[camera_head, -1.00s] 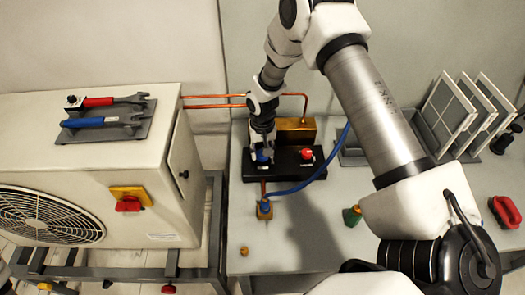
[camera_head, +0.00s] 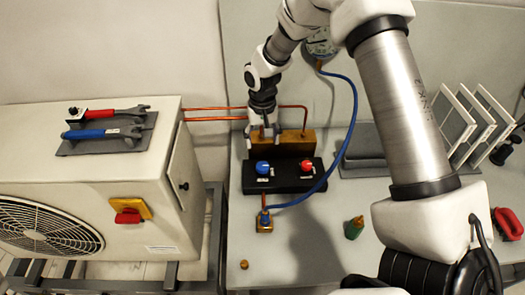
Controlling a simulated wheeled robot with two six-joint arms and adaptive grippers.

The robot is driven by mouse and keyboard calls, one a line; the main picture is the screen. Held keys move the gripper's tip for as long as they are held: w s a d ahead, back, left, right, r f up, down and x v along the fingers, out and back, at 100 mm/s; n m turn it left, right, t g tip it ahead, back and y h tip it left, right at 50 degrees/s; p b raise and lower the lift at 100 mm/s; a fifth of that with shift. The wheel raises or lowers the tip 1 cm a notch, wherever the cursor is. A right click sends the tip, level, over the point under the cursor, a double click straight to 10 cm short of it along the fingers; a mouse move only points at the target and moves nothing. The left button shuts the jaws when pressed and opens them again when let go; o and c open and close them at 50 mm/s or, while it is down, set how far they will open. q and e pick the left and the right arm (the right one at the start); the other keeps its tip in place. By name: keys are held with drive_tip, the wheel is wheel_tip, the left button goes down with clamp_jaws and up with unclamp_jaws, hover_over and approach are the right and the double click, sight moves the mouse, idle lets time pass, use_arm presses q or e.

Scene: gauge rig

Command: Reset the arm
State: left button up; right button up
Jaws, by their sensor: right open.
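My right gripper (camera_head: 262,135) is open and empty. It hangs just behind and above the blue knob (camera_head: 263,167), apart from it, in front of the brass block (camera_head: 290,142). The blue knob and the red knob (camera_head: 307,166) sit on the black manifold base (camera_head: 285,182). My right arm reaches in from the lower right and bends over the table. My left gripper does not show.
Wrenches (camera_head: 103,130) lie on the white outdoor unit (camera_head: 150,205) at left. A green bottle (camera_head: 354,228), a panel rack (camera_head: 460,140) and a red-handled item (camera_head: 508,223) are at right.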

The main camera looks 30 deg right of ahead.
drive_tip(key=shift+r, duration=0.25)
drive_tip(key=shift+w, duration=0.1)
drive_tip(key=shift+r, duration=0.1)
